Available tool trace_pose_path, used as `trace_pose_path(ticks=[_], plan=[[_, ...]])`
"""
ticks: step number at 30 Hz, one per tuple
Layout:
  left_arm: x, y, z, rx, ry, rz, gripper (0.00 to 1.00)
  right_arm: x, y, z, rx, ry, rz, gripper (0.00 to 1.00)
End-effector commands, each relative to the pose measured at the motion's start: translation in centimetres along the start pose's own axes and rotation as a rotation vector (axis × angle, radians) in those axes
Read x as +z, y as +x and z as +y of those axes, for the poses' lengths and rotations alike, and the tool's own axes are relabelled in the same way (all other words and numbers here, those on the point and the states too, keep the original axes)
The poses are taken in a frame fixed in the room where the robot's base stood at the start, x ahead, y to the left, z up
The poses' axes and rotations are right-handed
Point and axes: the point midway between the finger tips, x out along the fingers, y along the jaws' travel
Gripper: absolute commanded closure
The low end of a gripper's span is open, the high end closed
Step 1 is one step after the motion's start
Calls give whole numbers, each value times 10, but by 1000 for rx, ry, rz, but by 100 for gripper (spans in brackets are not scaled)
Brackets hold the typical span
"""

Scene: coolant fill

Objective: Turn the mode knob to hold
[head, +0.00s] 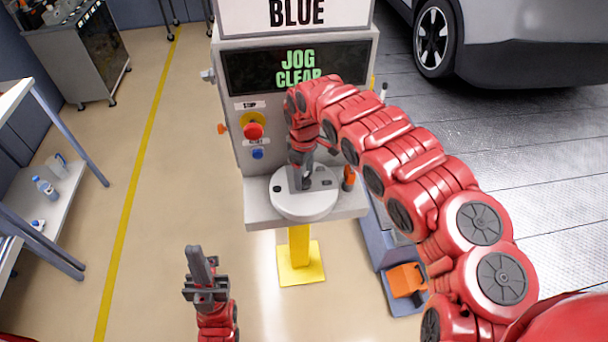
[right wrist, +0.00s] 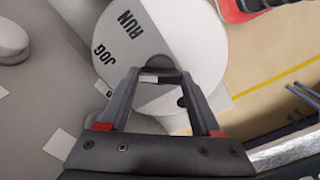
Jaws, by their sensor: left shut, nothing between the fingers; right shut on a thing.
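The mode knob's round white dial (head: 287,207) lies on the small shelf at the front of the console. In the right wrist view the dial (right wrist: 185,35) shows the words RUN and JOG; I see no HOLD label. The dark knob (right wrist: 160,62) is between the fingertips of my right gripper (right wrist: 161,76). In the head view my right gripper (head: 300,185) reaches down onto the dial, hiding the knob. My left gripper (head: 194,250) is shut and empty, low in the head view, apart from the console.
The console's screen (head: 260,68) reads JOG CLEAR under a BLUE sign (head: 297,14). A red button (head: 253,131) and a blue button (head: 258,154) are on its front. A yellow post (head: 299,245) supports the shelf. A car (head: 520,45) stands at the right.

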Motion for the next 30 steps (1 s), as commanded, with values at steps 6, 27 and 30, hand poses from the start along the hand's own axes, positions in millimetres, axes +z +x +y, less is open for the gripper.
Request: trace_pose_path(ticks=[6,27,30], plan=[[2,-14,1,0,0,0,100,0,3,2,4,-174,4,100],[11,-66,3,0,0,0,100,0,2,1,4,-643,2,100],[12,-69,3,0,0,0,100,0,1,1,3,-667,1,100]])
